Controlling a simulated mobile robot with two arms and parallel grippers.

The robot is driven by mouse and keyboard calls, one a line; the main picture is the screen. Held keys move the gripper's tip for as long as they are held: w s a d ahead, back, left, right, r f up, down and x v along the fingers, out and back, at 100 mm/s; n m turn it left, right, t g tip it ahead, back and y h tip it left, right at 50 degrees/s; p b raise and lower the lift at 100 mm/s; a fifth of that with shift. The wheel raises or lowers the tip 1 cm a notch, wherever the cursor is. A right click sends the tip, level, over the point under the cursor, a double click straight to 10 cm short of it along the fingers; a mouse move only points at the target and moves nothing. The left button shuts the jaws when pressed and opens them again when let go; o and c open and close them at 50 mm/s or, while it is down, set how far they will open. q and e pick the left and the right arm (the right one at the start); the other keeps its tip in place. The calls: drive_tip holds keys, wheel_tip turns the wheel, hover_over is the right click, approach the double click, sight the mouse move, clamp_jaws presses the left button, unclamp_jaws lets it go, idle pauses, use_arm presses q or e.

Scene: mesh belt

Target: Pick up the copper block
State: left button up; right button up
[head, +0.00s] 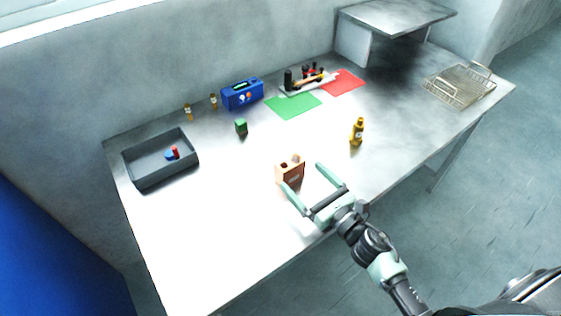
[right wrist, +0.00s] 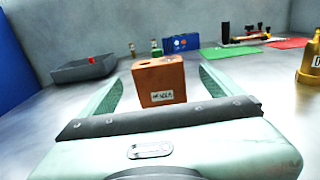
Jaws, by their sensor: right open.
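The copper block (head: 290,169) stands upright on the metal table, near the middle. It is orange-brown, with dark spots on its top and a small pale label low on its front. In the right wrist view the copper block (right wrist: 159,83) is straight ahead, between the two fingers in the picture. My right gripper (head: 301,187) is open and empty, its fingers reaching toward the block. In the right wrist view the fingers of my right gripper (right wrist: 158,92) are spread wide on both sides of the block, with gaps. I cannot tell how far they overlap it. My left gripper is not in view.
A grey tray (head: 150,180) with small red and blue pieces is at left. A green block (head: 241,126), a blue box (head: 242,94) and green (head: 293,106) and red (head: 343,82) mats lie behind. A yellow bottle (head: 357,132) stands to the right, a wire basket (head: 459,86) farther right.

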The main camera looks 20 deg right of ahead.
sight(290, 162)
drive_tip(key=w, duration=0.1)
drive_tip(key=w+a+r+p, duration=0.1)
drive_tip(key=w+p, duration=0.1)
drive_tip(key=shift+a+r, duration=0.15)
drive_tip(key=shift+r, duration=0.1)
drive_tip(key=p+x, duration=0.1)
drive_tip(key=x, duration=0.1)
drive_tip(key=shift+w+a+f, duration=0.15)
drive_tip(key=shift+w, duration=0.15)
drive_tip(key=shift+w+a+f, duration=0.1)
drive_tip(key=shift+w+a, duration=0.05)
drive_tip(key=shift+w, duration=0.2)
drive_tip(key=c, duration=1.5)
drive_tip(key=shift+c, duration=1.4)
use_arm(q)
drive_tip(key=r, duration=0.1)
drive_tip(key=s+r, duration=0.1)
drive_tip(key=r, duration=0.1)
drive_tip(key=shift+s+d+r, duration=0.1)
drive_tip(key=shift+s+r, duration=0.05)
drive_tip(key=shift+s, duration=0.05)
